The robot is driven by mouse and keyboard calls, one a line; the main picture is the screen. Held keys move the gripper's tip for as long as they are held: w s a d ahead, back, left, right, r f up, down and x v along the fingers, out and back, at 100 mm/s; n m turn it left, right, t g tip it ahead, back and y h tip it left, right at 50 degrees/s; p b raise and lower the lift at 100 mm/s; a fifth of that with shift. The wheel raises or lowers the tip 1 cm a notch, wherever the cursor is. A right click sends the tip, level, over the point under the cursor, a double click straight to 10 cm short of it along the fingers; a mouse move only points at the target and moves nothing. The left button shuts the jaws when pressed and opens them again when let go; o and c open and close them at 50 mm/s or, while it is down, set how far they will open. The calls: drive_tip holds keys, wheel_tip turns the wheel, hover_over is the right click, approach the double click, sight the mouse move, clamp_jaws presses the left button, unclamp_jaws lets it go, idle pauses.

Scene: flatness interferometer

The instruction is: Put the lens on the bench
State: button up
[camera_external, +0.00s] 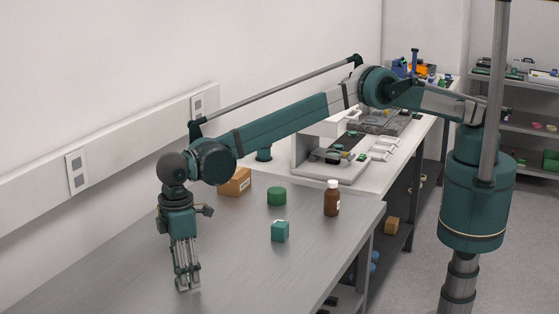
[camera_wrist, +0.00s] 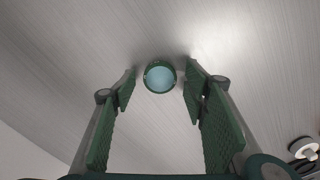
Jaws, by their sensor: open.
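The lens (camera_wrist: 160,77) is a round, pale blue disc with a dark green rim in the wrist view. It is on or just above the brushed grey bench top (camera_wrist: 60,80). My gripper (camera_external: 188,286) points down over the left part of the grey bench (camera_external: 120,278) in the external view. Its green pads stand apart on both sides of the lens in the wrist view, with a gap visible on each side. My gripper is open and holds nothing. I cannot make out the lens in the external view, where the fingers may hide it.
A white instrument (camera_external: 330,170) stands on the table behind. The near bench surface is clear.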

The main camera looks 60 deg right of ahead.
wheel_tip(320, 180, up, 12)
drive_tip(key=shift+f, duration=0.15)
idle(0.4)
idle(0.5)
idle(0.5)
